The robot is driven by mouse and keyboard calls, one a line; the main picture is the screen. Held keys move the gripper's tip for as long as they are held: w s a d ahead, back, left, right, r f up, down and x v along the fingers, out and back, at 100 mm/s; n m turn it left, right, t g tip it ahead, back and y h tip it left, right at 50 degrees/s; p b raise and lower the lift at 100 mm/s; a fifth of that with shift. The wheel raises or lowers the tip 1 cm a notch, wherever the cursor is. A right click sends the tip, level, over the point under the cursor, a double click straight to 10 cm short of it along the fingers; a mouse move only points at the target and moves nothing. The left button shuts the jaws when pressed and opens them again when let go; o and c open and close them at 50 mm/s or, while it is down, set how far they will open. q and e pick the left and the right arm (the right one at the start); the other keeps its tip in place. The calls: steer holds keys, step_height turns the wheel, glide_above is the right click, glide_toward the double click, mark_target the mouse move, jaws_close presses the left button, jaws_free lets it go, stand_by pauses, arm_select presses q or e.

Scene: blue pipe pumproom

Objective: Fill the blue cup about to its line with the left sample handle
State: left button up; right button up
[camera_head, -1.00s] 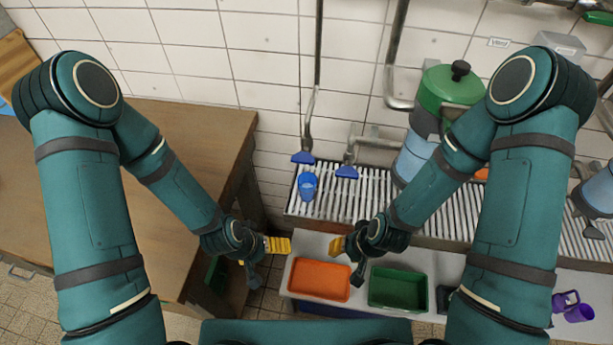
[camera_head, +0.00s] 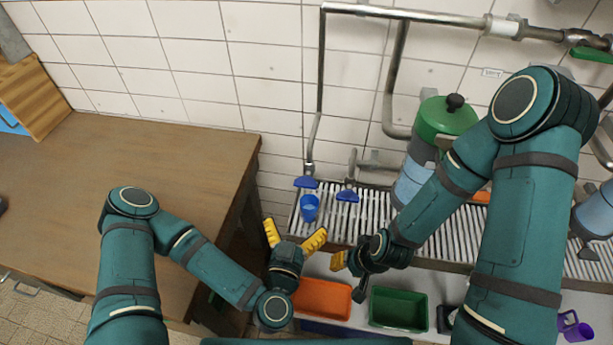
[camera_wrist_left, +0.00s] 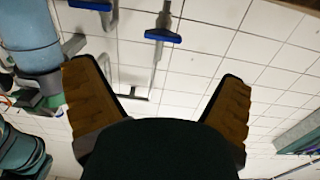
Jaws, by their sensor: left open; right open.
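The blue cup (camera_head: 310,208) stands on the slatted rack, just below the left blue sample handle (camera_head: 305,182). That handle hangs at the lower end of a thin pipe on the wall. It also appears at the top of the left wrist view (camera_wrist_left: 163,36). A second blue handle (camera_head: 347,195) is to its right. My left gripper (camera_head: 296,230) has its yellow fingers spread wide and empty, in front of the rack and below the cup in the head view. The cup is not in the left wrist view. My right gripper (camera_head: 338,260) is open, seen side-on above the counter.
An orange tray (camera_head: 322,300) and a green tray (camera_head: 398,308) sit on the front counter. A green-lidded tank (camera_head: 447,117) stands right of the handles. A wooden table (camera_head: 150,150) fills the left. Purple cup (camera_head: 577,331) is at lower right.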

mark_target(305, 187)
arm_select(q)
steer(key=shift+y, duration=0.3)
steer(key=w, duration=0.4)
steer(key=w+d+b, duration=0.1)
steer(key=w, duration=0.4)
steer(key=w+d+b, duration=0.1)
steer(key=w, duration=0.3)
steer(key=shift+w+d+r, duration=0.15)
steer(key=shift+w+d, duration=0.05)
steer(key=shift+w, duration=0.1)
steer(key=c, duration=1.2)
